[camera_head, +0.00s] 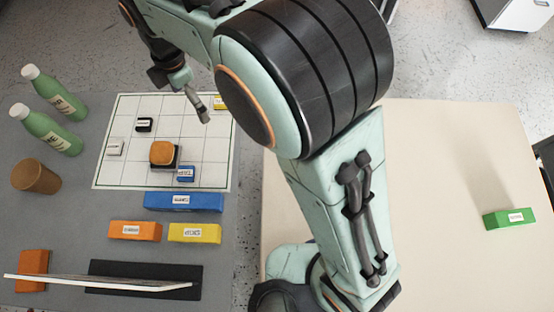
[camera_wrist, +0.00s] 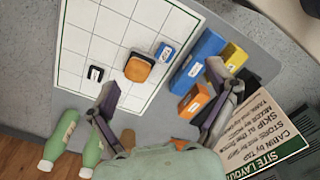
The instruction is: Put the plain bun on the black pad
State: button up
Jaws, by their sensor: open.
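The plain bun, an orange-brown rounded block (camera_head: 162,151), sits on top of a black square pad (camera_head: 176,163) on the white grid sheet. The pad's dark edge shows around part of the bun, slightly offset. In the wrist view the bun (camera_wrist: 138,68) also rests over the black pad (camera_wrist: 146,54). My gripper (camera_head: 186,92) is open and empty, above the upper right part of the grid and apart from the bun. In the wrist view its two fingers (camera_wrist: 162,84) are spread wide, with nothing between them.
A blue block (camera_head: 186,174) lies close beside the pad. Black (camera_head: 144,124) and white (camera_head: 115,148) labelled blocks sit on the grid sheet (camera_head: 215,150). A leaning board (camera_head: 100,283) is in front. The right table is mostly clear.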

jog(key=s+d+r+m, duration=0.2)
jog(key=s+d+m, duration=0.2)
jog(key=d+m, duration=0.5)
jog(key=s+d+r+m, duration=0.35)
jog(key=d+m, duration=0.35)
jog(key=d, duration=0.4)
jog(key=s+d+f+m, duration=0.3)
jog(key=s+d+m, duration=0.1)
jog(key=s+m, duration=0.5)
jog(key=shift+d+y, duration=0.15)
jog(key=shift+y, duration=0.15)
